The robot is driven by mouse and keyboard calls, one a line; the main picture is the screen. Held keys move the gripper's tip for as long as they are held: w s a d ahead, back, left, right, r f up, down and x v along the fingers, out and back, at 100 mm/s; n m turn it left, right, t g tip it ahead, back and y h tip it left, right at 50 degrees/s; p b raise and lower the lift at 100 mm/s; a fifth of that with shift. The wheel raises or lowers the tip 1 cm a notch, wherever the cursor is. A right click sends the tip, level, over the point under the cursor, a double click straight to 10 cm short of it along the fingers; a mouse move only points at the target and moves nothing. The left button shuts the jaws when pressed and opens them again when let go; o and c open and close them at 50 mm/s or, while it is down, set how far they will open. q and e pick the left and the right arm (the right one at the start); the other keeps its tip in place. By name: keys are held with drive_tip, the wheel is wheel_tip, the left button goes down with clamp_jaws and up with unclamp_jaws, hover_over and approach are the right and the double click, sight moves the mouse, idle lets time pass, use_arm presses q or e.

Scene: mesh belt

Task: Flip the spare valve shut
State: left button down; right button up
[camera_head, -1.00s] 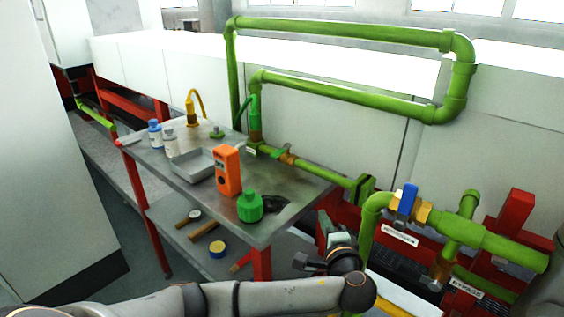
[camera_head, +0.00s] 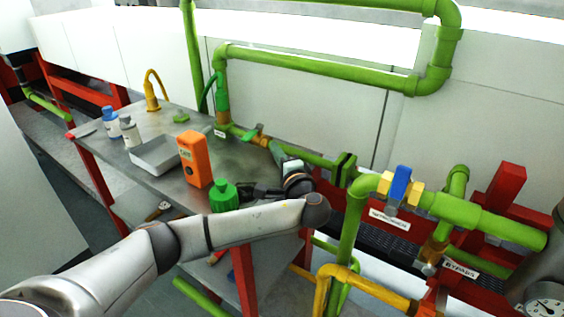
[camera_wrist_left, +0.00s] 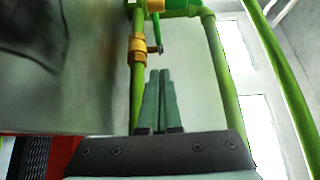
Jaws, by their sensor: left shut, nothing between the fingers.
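A small valve with a brass body (camera_head: 262,141) and a green lever (camera_head: 248,134) sits on the green pipe behind the bench. The label near it is too small to read, so I cannot confirm it is the spare valve. In the left wrist view its brass body (camera_wrist_left: 138,48) and green lever (camera_wrist_left: 156,28) lie just beyond my fingertips. There the lever runs roughly along the pipe. My left gripper (camera_head: 275,148) is shut and empty, close to the valve; its fingers (camera_wrist_left: 160,74) point toward it, apparently not touching. My right gripper is not in view.
A blue-handled valve (camera_head: 400,183) and a valve labelled bypass (camera_head: 432,250) are at the right. The metal bench (camera_head: 140,180) holds an orange meter (camera_head: 194,160), a green jar (camera_head: 223,195), a tray (camera_head: 158,163) and bottles. Green pipes (camera_head: 320,68) run above.

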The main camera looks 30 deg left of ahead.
sight(255, 135)
use_arm(q)
drive_tip(key=a, duration=0.2)
drive_tip(key=w+a, duration=0.1)
drive_tip(key=a, duration=0.3)
drive_tip(key=shift+w, duration=0.25)
